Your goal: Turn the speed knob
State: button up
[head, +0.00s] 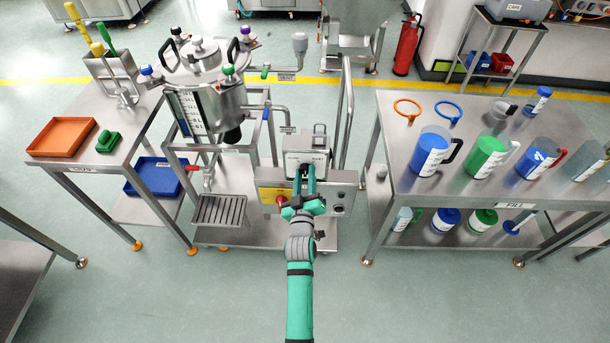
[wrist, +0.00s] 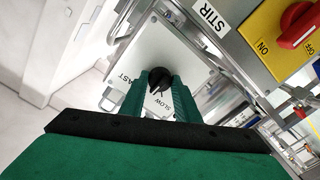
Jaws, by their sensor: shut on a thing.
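The black speed knob (wrist: 157,80) sits on a light grey plate (wrist: 147,50) marked SLOW and FAST in the wrist view. My gripper (wrist: 158,92) has its two green fingers shut on the knob, one on each side. A thin pointer mark shows on the knob between the fingertips. In the head view my gripper (head: 304,172) reaches up to the steel control box (head: 270,180) at the front of the machine.
A red switch on a yellow plate (wrist: 278,45), marked ON, is right of the STIR label (wrist: 213,15). A steel vessel (head: 203,85) stands left of my arm. A table with jugs (head: 433,150) is at the right. Open floor lies in front.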

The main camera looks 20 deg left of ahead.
jog(key=n, duration=0.5)
jog(key=shift+n, duration=0.3)
jog(key=n, duration=0.3)
jog(key=shift+d+f, duration=0.1)
jog(key=shift+n, duration=0.5)
jog(key=o, duration=1)
jog(key=shift+o, duration=0.2)
jog(key=shift+s, duration=0.1)
jog(key=v, duration=1)
jog(key=shift+s, duration=0.3)
